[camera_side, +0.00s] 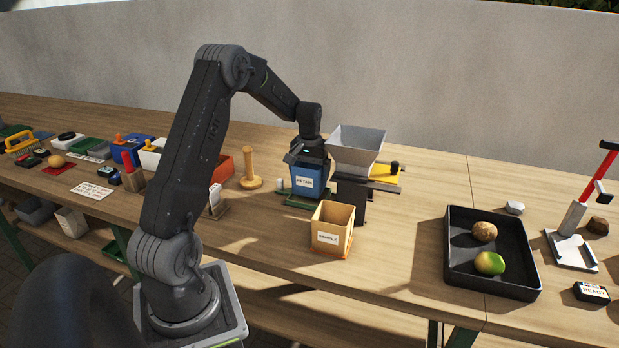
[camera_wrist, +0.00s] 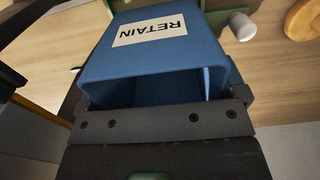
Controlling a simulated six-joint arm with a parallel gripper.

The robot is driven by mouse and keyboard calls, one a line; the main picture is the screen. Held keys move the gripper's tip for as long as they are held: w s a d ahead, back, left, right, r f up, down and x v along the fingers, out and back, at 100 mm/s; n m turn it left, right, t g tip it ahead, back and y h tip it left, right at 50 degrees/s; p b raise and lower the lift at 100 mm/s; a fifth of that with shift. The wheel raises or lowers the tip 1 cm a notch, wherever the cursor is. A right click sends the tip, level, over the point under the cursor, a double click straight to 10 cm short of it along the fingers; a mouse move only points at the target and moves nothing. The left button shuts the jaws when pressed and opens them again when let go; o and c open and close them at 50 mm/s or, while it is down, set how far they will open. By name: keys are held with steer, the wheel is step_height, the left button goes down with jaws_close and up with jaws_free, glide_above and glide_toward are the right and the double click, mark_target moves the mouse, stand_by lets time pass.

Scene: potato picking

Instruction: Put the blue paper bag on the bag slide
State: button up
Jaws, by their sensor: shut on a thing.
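The blue paper bag (camera_side: 308,182), with a white RETAIN label, hangs upright under my gripper (camera_side: 309,152) in the side view. In the wrist view the bag (camera_wrist: 160,62) has its open mouth toward the camera, and my gripper (camera_wrist: 160,125) is shut on its near rim. The bag looks empty where I can see inside. A green base (camera_side: 297,202) shows below and around the bag's foot; it may be the bag slide. I cannot tell whether the bag touches it.
The hopper (camera_side: 357,148) stands close right of the bag, with a dark upright plate (camera_side: 351,200) below it. A tan SAMPLE bag (camera_side: 332,229) stands in front. A wooden peg (camera_side: 250,168) is to the left. A black tray (camera_side: 492,262) holds two potatoes at right.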

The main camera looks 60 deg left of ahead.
steer(key=shift+f, duration=1.05)
steer(key=shift+f, duration=0.15)
steer(key=o, duration=0.6)
step_height(320, 180, up, 8)
steer(key=shift+s, duration=0.1)
